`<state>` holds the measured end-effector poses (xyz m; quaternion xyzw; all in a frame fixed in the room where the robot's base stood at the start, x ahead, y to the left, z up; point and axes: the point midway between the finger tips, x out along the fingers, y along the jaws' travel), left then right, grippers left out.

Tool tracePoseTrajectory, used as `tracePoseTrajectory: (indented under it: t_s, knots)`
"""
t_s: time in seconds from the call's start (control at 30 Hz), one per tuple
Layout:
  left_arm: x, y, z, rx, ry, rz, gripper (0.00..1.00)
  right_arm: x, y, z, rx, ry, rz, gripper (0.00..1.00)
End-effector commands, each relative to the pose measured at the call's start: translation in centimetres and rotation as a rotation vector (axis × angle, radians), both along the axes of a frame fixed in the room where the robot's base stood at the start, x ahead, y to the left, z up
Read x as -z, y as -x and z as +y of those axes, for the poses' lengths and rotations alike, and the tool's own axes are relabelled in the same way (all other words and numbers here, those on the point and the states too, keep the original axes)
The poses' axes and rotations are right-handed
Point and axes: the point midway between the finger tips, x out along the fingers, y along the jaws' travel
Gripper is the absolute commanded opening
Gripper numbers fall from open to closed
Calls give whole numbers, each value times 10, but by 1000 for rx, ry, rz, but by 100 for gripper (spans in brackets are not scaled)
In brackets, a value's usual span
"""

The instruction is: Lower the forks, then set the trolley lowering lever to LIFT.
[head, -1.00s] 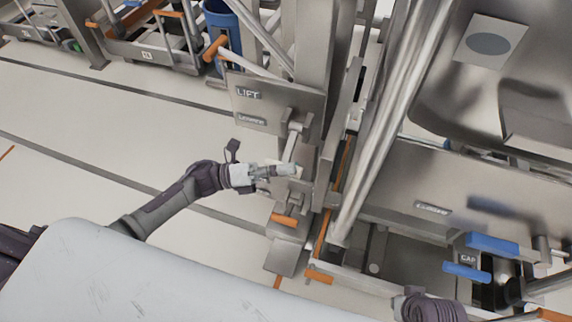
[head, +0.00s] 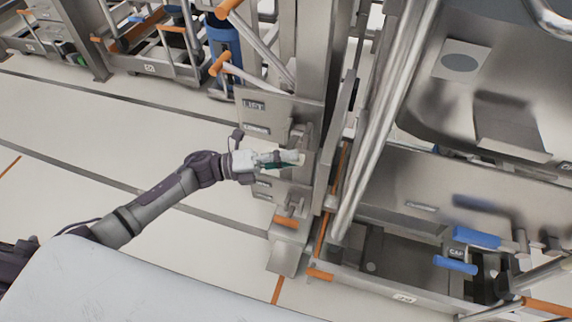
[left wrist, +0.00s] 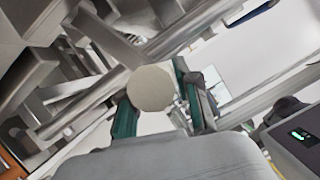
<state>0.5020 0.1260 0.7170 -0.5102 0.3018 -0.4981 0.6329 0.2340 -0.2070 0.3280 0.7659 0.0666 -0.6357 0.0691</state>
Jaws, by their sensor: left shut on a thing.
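The steel plate (head: 280,108) on the trolley column carries a LIFT label (head: 254,105) at the top and a second, blurred label lower down. The lowering lever (head: 308,137) hangs from its pivot beside this plate and points downward. My left gripper (head: 290,160) is shut on the lever's lower end. In the left wrist view the lever's round pale end (left wrist: 151,88) sits between the two green-padded fingers (left wrist: 158,105). The forks cannot be clearly made out. My right gripper is out of view.
A large steel bin (head: 500,95) stands at the upper right. Orange handles (head: 286,221) and a blue handle (head: 455,265) stick out from the trolley. Steel tubes (head: 380,110) slant down close right of my left gripper. The floor at left is clear.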

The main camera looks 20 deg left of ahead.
Motion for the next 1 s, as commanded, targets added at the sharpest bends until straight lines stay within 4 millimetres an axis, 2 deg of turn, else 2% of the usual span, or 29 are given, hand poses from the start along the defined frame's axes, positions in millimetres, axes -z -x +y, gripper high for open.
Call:
tracePoseTrajectory:
  t_s: [0.03,0.3,0.93,0.97,1.0]
  knots:
    - [-11,-7,3,-13,0,-19,0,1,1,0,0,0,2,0]
    - [-21,-13,3,-18,-2,-19,0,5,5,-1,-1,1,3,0]
    - [-26,-15,3,-19,4,-18,0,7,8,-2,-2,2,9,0]
    - [-26,-15,3,-19,4,-18,37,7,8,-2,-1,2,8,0]
    - [-26,-15,3,-19,4,-18,44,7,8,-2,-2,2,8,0]
